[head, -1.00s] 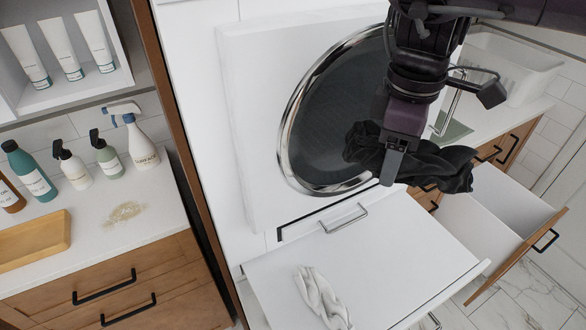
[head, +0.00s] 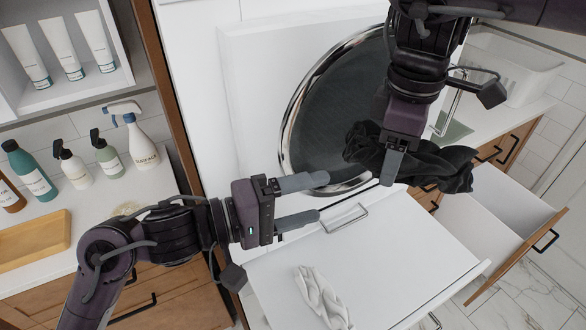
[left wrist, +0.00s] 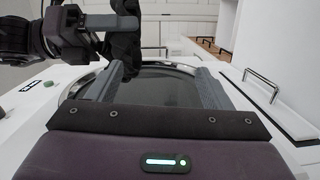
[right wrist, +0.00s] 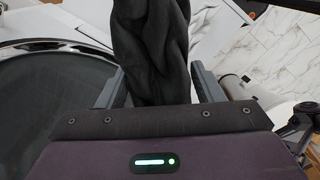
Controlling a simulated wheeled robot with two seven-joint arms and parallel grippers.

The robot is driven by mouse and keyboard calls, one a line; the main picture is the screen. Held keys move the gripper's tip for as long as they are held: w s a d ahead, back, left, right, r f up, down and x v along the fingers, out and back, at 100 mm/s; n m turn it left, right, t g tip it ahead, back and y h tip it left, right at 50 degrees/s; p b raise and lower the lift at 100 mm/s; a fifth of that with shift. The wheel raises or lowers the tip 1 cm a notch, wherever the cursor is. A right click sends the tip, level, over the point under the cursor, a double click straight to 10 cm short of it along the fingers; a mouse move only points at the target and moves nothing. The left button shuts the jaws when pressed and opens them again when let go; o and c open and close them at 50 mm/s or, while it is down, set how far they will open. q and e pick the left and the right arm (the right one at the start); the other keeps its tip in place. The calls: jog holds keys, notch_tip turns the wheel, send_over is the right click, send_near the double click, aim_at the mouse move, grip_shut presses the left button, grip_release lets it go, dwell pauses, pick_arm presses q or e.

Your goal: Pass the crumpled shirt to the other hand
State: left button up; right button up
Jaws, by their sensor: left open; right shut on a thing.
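The crumpled shirt (head: 440,165) is black and hangs bunched in my right gripper (head: 394,160), in front of the round dark washer door. My right gripper is shut on it, and the cloth sticks out to both sides of the fingers. The shirt (right wrist: 152,45) also fills the top middle of the right wrist view. My left gripper (head: 320,200) is open and empty, to the left of and lower in the picture than the shirt, its fingers pointing right towards it. In the left wrist view the shirt (left wrist: 124,45) shows ahead, beyond the open fingers, apart from them.
The washer door (head: 330,125) has a chrome rim. A white pull-out shelf (head: 390,260) below holds a light grey cloth (head: 322,295). An open drawer (head: 490,225) is at the right. Bottles (head: 105,155) stand on the left counter, with a wooden tray (head: 35,240).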

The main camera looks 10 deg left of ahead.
aim_at(364, 149)
pick_arm(q)
notch_tip(364, 149, up, 5)
jog(key=w+a+n+t, duration=0.1)
jog(key=w+a, duration=0.1)
jog(key=x, duration=1.1)
jog(key=shift+d+f, duration=0.1)
jog(key=shift+d, duration=0.3)
jog(key=shift+o, duration=0.2)
jog(key=shift+f, duration=0.2)
jog(key=c, duration=0.8)
pick_arm(e)
jog(key=shift+r, duration=0.15)
pick_arm(q)
jog(key=shift+c, duration=0.2)
pick_arm(e)
jog(key=o, duration=0.8)
jog(key=shift+w, duration=0.1)
pick_arm(q)
jog(key=shift+s+r, duration=0.1)
jog(key=shift+r, duration=0.1)
pick_arm(e)
jog(key=o, duration=0.3)
jog(key=shift+o, duration=0.2)
